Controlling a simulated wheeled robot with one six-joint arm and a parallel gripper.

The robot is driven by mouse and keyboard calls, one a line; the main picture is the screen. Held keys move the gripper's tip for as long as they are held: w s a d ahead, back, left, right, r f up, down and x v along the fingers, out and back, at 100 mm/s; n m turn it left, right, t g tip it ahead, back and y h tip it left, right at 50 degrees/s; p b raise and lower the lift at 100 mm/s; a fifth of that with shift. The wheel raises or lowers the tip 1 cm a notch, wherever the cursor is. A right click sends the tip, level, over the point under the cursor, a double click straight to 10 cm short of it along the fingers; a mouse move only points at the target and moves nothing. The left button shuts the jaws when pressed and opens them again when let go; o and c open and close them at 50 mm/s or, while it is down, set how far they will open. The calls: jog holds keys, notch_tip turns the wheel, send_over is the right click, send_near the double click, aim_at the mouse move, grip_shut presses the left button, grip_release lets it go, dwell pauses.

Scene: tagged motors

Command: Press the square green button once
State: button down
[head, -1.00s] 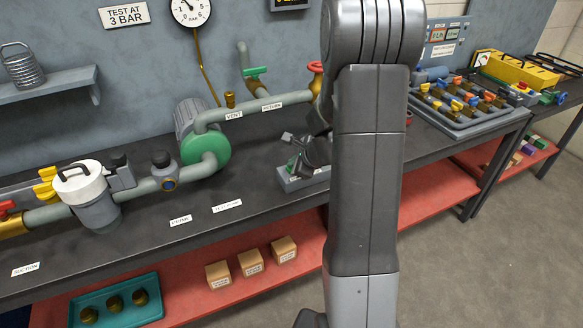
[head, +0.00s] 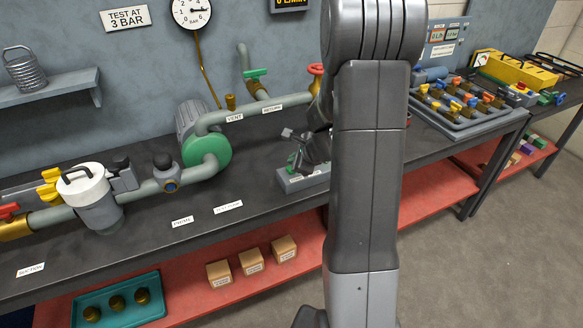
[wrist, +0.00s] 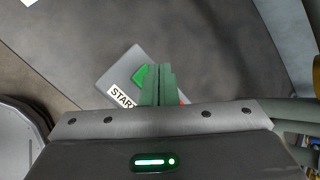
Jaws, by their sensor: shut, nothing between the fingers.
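The square green button (wrist: 140,76) is on a grey box with a START label (wrist: 121,97) in the wrist view. My gripper (wrist: 159,68) is shut and empty, and its green fingers cover the button's right part. I cannot tell whether the fingertips touch the button or hover over it. In the head view the grey box (head: 291,185) sits on the bench, with my gripper (head: 296,163) over it; the button is hard to make out there. A small red part (wrist: 184,98) shows just right of the fingers.
The dark bench (head: 255,200) holds a green pump (head: 208,155) with pipes left of the box. A tray of valves (head: 465,115) stands to the right. The bench front between the labels and the box is clear.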

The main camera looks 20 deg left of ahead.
jog(key=shift+r+p, duration=1.95)
jog(key=shift+r, duration=0.45)
jog(key=shift+f, duration=0.1)
